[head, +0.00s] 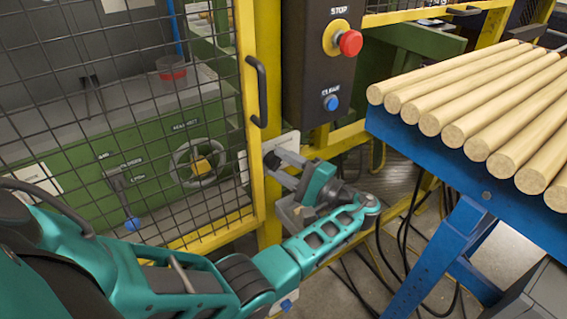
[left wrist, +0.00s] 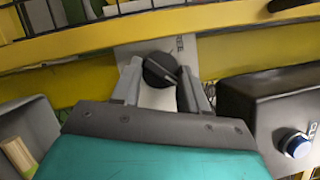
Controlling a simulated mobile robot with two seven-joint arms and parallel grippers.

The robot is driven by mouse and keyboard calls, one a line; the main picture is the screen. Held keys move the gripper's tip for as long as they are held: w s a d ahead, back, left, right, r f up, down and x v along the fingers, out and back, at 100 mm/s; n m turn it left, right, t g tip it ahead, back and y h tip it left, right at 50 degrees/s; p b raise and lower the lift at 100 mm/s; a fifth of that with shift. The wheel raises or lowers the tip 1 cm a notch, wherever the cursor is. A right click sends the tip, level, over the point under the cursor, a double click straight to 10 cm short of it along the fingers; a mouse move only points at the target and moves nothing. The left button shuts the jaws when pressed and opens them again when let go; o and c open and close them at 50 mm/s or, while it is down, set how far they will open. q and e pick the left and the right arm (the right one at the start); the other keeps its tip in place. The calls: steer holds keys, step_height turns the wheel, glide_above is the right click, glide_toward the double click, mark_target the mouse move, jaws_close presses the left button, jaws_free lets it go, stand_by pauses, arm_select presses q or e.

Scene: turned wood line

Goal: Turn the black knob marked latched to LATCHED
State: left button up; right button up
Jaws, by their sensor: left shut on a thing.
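The black knob (left wrist: 160,70) sits on a pale plate (left wrist: 133,50) fixed to the yellow frame. Its bar points down to the right in the left wrist view. Small lettering on the plate is too small to read. My left gripper (left wrist: 159,88) is shut on the knob, with one grey finger on each side. In the head view the knob (head: 271,160) is mostly hidden by my left gripper (head: 276,166), which reaches it at the cage post. My right gripper is not in view.
A mesh door with a black handle (head: 257,92) is left of the knob. Above it is a dark panel with a red stop button (head: 350,43) and a blue button (head: 331,103). A blue rack (head: 425,150) of wooden rods stands to the right. Cables lie on the floor.

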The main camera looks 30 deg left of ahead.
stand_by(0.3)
arm_select(q)
steer(key=o, duration=0.8)
steer(key=d+b, duration=0.1)
steer(key=d, duration=0.3)
steer(key=d+f+b, duration=0.1)
steer(key=d, duration=0.3)
steer(key=d+b, duration=0.2)
steer(key=d, duration=0.3)
steer(key=shift+s+f, duration=0.1)
steer(key=shift+f, duration=0.3)
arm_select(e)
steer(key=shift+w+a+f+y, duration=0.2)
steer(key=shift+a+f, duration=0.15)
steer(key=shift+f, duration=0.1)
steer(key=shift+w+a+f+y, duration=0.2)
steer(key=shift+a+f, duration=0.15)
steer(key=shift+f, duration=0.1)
arm_select(q)
steer(key=shift+a, duration=0.1)
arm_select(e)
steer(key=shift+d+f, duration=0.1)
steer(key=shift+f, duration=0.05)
